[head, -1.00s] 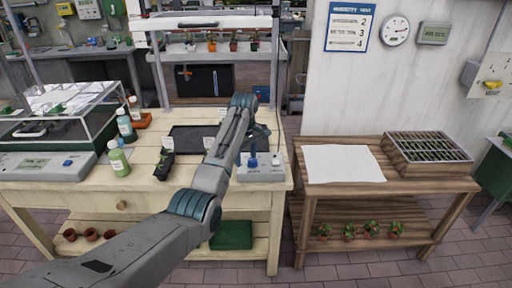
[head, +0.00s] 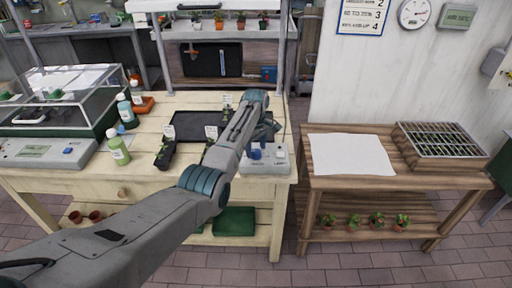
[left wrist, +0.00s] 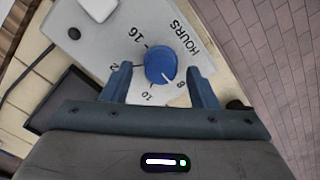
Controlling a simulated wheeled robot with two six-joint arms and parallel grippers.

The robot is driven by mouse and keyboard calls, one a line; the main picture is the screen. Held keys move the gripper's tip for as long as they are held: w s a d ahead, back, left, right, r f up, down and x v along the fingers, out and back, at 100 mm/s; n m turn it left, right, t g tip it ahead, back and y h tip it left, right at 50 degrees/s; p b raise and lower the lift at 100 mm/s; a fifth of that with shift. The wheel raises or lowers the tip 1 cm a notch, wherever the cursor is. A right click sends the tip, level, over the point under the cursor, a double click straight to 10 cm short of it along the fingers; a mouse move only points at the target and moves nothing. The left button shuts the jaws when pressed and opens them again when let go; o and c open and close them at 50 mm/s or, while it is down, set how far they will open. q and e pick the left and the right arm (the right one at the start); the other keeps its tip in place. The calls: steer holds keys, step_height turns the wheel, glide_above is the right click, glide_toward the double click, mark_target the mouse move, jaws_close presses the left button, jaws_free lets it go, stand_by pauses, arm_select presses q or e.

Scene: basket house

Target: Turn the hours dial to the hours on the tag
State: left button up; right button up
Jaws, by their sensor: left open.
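The blue hours dial (left wrist: 160,67) is on a pale control box (left wrist: 112,40) marked HOURS, with 16, 10 and 8 legible around it. Its white pointer line points to the lower right, close to the 8. My left gripper (left wrist: 160,84) is open, with one finger on each side of the dial; contact is not clear. In the head view the box (head: 264,168) stands at the bench's right front corner, and my left gripper (head: 264,130) is over it. Small white tags (head: 211,132) stand by the seedlings; their writing is too small to read. My right gripper is out of view.
A black tray (head: 190,126) and a green bottle (head: 118,148) stand on the wooden bench (head: 60,178). A glass-lidded case (head: 66,105) is at the left. A brown table (head: 400,186) with a white sheet (head: 350,154) stands right, across a narrow gap.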

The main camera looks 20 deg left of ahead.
arm_select(q)
steer(key=shift+s+f, duration=0.1)
steer(key=shift+f, duration=0.3)
steer(key=shift+c, duration=0.4)
steer(key=c, duration=0.9)
